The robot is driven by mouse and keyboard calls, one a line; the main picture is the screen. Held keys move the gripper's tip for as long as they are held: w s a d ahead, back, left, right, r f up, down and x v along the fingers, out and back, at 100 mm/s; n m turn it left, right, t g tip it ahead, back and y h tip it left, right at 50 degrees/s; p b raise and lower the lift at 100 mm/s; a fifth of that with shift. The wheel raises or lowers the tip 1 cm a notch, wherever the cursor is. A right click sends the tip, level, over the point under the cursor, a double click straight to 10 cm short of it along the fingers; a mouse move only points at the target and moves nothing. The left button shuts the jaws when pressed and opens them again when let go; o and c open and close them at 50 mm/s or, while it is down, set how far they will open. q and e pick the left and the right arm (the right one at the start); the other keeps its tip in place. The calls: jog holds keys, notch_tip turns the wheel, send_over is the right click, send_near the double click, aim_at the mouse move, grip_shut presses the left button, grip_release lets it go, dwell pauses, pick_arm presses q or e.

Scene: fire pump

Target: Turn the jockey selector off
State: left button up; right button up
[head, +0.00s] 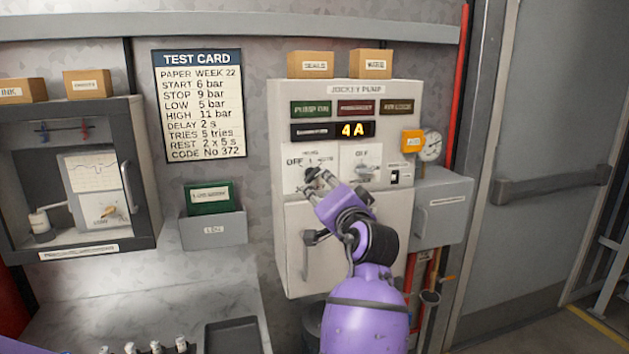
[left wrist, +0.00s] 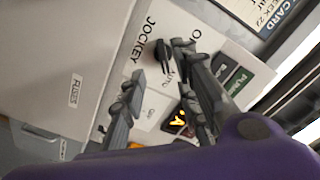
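The jockey pump panel (head: 404,100) is a pale cabinet on the wall. Its jockey selector is a small black knob (left wrist: 163,52) on a white plate lettered JOCKEY in the left wrist view. In the head view the plate (head: 293,180) reads OFF at its left, and my gripper largely hides the knob. My left gripper (head: 318,180) is in front of this plate. In the left wrist view its two fingers (left wrist: 158,60) are apart, with the knob near one fingertip; I cannot tell if they touch. The knob's exact pointing is unclear. My right gripper is not in view.
A second switch plate (head: 361,158) is just right of the selector. Above are coloured lamps and a display (head: 354,130) reading 4A. A black door handle (head: 308,250) sticks out below. A gauge (head: 431,146) and grey box (head: 441,210) stand at the right.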

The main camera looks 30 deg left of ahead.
aim_at(314, 178)
pick_arm(q)
jog(key=x, duration=0.7)
jog(key=shift+w+a+r+p, duration=0.15)
jog(key=shift+a+r+p, duration=0.1)
jog(key=shift+a+p, duration=0.1)
grip_shut()
